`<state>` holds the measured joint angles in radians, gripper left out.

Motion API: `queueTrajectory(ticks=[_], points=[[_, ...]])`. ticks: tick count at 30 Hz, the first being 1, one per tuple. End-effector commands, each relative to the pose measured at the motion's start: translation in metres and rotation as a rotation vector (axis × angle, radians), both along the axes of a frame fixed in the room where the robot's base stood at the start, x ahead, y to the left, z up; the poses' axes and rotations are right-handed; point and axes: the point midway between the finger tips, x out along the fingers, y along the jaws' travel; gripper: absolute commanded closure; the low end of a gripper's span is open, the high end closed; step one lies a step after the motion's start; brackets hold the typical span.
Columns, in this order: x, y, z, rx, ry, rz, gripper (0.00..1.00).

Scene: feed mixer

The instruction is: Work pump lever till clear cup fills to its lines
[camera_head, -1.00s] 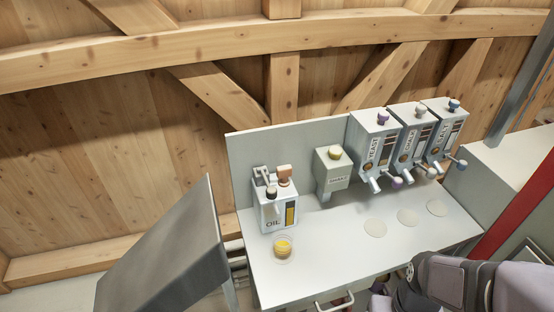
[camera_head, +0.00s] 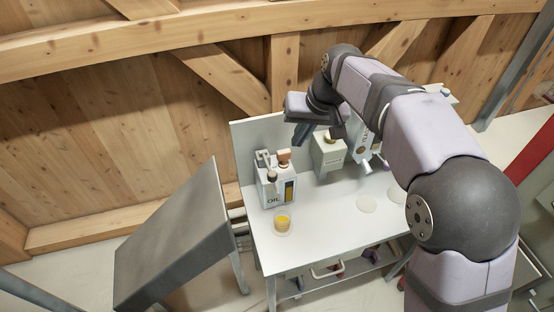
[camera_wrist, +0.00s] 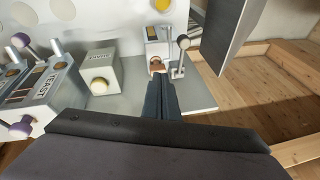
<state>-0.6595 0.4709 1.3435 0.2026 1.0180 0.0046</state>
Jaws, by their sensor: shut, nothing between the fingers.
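The white OIL dispenser (camera_head: 270,192) stands at the left of the bench, with a brown knob (camera_head: 284,155) and a dark-knobbed lever (camera_head: 272,175) on top. A clear cup (camera_head: 282,231) in front of it holds yellow liquid (camera_head: 283,222); its fill lines are too small to read. My gripper (camera_head: 299,140) is shut and empty, above and to the right of the dispenser. In the wrist view, the shut fingers (camera_wrist: 160,82) point towards the dispenser (camera_wrist: 157,44). The lever's knob (camera_wrist: 183,42) and the yellow in the cup (camera_wrist: 162,4) also show there, apart from the fingers.
A grey box with a yellow knob (camera_wrist: 99,85) and a YEAST dispenser (camera_wrist: 42,88) stand beside the OIL dispenser. A pale disc (camera_head: 366,203) lies on the bench. A grey sloped metal panel (camera_head: 175,240) stands to the left. My arm hides much of the right side.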

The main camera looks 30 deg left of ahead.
Motion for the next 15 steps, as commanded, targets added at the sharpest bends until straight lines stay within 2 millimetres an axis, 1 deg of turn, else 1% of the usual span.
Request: queueTrajectory(ticks=[1, 3, 6, 10, 15], points=[[0.004, 0.007, 0.018, 0.027, -0.013, 0.002, 1.0], [0.005, 0.013, 0.038, 0.052, -0.017, 0.006, 1.0], [0.0, 0.018, 0.058, 0.072, 0.0, 0.016, 1.0], [-0.016, 0.013, 0.054, 0.05, 0.064, 0.028, 1.0], [-0.022, 0.009, 0.052, 0.033, 0.089, 0.034, 1.0]])
